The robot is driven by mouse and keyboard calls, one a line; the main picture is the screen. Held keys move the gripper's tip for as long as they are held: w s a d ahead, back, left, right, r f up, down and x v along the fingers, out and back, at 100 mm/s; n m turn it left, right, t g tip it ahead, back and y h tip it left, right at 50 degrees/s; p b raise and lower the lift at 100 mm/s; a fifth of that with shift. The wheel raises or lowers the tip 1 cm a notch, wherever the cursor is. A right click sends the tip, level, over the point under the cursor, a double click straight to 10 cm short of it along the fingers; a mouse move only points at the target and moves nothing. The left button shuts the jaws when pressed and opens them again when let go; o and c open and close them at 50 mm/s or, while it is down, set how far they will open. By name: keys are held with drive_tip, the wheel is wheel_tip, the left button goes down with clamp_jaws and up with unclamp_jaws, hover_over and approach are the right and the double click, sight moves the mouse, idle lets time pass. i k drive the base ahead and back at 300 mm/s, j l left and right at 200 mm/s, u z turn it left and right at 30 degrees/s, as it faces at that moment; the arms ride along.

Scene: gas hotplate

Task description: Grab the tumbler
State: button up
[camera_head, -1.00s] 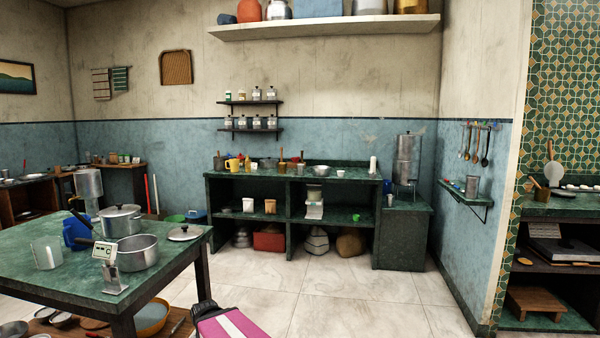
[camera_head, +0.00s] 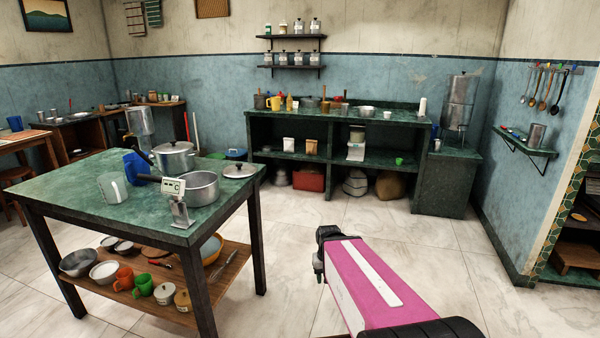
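A small metal tumbler-like cup (camera_head: 437,145) stands on the green side counter at the foot of the steel water filter. A larger metal cup (camera_head: 536,135) stands on the small wall shelf at right. More small metal cups (camera_head: 53,113) stand on the far left counter. I cannot tell which one is the tumbler. My pink arm reaches in from the lower right over open floor, far from all of these. Its dark far end shows, but no gripper fingers can be made out.
A green-topped table (camera_head: 70,190) at left holds a pot (camera_head: 175,157), a saucepan (camera_head: 201,188), a clear measuring cup (camera_head: 113,187) and a scale (camera_head: 178,203). Its lower shelf (camera_head: 215,287) holds bowls and mugs. The green back counter (camera_head: 340,118) carries jars. Tiled floor between is clear.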

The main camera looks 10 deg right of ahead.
sight(345, 107)
drive_tip(key=z, duration=1.5)
drive_tip(key=i+z, duration=0.1)
drive_tip(key=z, duration=1.4)
drive_tip(key=i+z, duration=0.1)
drive_tip(key=z, duration=1.4)
drive_tip(key=j+z, duration=0.1)
drive_tip(key=z, duration=1.8)
drive_tip(key=k+j+z, duration=0.1)
drive_tip(key=z, duration=0.25)
drive_tip(key=k+z, duration=0.1)
drive_tip(key=z, duration=0.3)
drive_tip(key=k+j+z, duration=0.1)
drive_tip(key=k, duration=0.5)
drive_tip(key=k+u, duration=0.5)
drive_tip(key=k, duration=0.25)
drive_tip(key=k+j+u, duration=0.2)
drive_tip(key=k+u, duration=0.25)
drive_tip(key=k, duration=0.25)
drive_tip(key=k+l+u, duration=0.2)
drive_tip(key=k+u, duration=0.75)
drive_tip(key=k, duration=0.3)
drive_tip(key=k+j+u, duration=0.3)
drive_tip(key=k+u, duration=0.2)
drive_tip(key=k+l+u, duration=0.1)
drive_tip(key=k+u, duration=0.75)
drive_tip(key=k+j+u, duration=0.2)
drive_tip(key=u, duration=0.2)
drive_tip(key=k, duration=0.1)
